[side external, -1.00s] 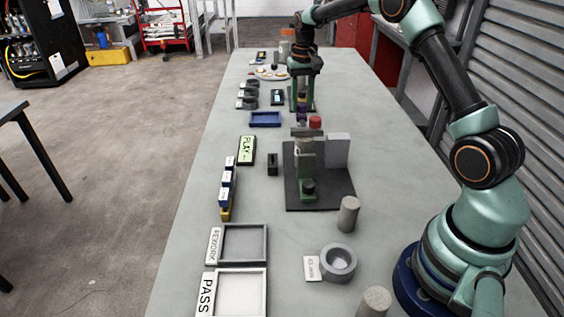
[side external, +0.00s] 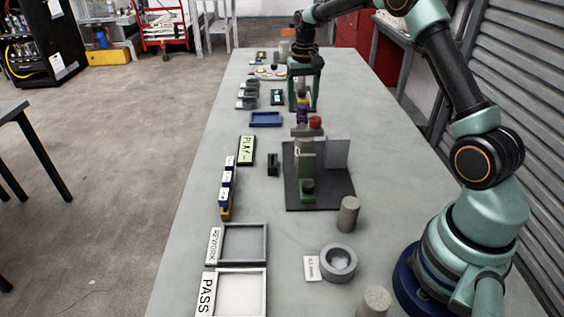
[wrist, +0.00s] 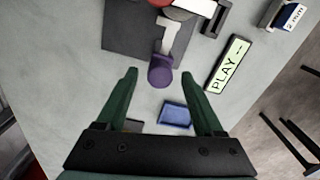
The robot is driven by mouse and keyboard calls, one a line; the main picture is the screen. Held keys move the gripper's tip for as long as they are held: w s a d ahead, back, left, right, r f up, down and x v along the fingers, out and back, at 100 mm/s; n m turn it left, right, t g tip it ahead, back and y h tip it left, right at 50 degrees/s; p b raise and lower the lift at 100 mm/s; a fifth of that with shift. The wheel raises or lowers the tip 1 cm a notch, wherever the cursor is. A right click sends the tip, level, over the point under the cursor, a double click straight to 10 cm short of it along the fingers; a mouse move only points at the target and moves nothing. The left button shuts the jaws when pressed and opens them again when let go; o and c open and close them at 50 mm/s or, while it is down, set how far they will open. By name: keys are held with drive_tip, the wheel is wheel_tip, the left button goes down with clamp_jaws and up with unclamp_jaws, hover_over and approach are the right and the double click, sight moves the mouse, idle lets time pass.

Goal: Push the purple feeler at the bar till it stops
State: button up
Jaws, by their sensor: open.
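The purple feeler (wrist: 160,74) is a rounded purple knob in the wrist view, at the edge of a dark base plate (wrist: 118,45). A pale bar-like piece (wrist: 168,38) lies just beyond it. In the side external view the purple feeler (side external: 302,114) stands behind the red cap (side external: 315,123) on the fixture, partly covered. My gripper (wrist: 160,77) is open, with its two green fingers wide apart and nothing between them. The feeler shows ahead of the gap, and I see no contact. My gripper (side external: 304,108) also shows just behind the feeler in the side external view.
A display reading "PLAY" (side external: 246,150) and a blue tray (side external: 266,119) lie left of the fixture. A grey block (side external: 337,153) stands on the plate's right. Grey cylinders (side external: 348,214), a ring (side external: 338,263) and the REWORK and PASS trays (side external: 262,241) are nearer.

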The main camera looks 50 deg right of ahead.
sight(302, 106)
wheel_tip(302, 106, up, 12)
idle(0.4)
drive_tip(key=shift+f, duration=0.15)
idle(0.5)
